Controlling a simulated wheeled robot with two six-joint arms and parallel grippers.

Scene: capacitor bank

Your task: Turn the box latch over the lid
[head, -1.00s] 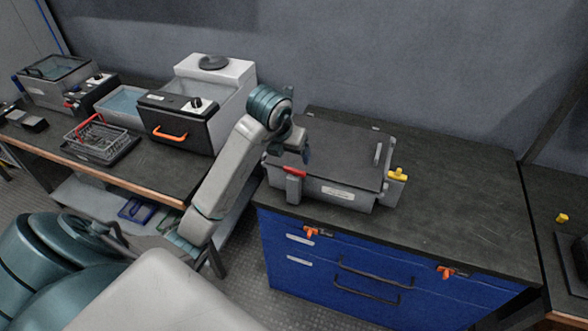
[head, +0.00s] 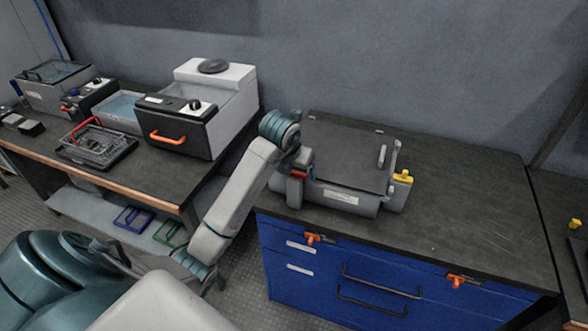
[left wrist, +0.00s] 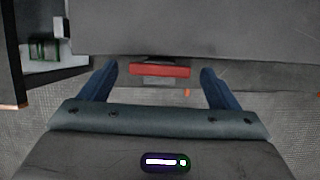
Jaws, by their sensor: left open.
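The grey box (head: 350,200) stands on the dark top of the blue cabinet, with its dark lid (head: 345,155) lying closed over it. A red latch (head: 298,175) sits on a grey block at the left of the box's front. My left gripper (head: 303,170) is right at this latch, its fingers largely hidden by the wrist in the head view. In the left wrist view the red latch (left wrist: 160,70) lies between the two blue fingertips of the open gripper (left wrist: 160,72), with gaps on both sides. My right gripper is not in view.
A yellow piece (head: 403,177) sits at the box's right end, near an upright grey handle (head: 382,157). The blue cabinet (head: 350,260) has orange latches on its front. The cabinet top right of the box is clear. A bench with several lab devices stands left.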

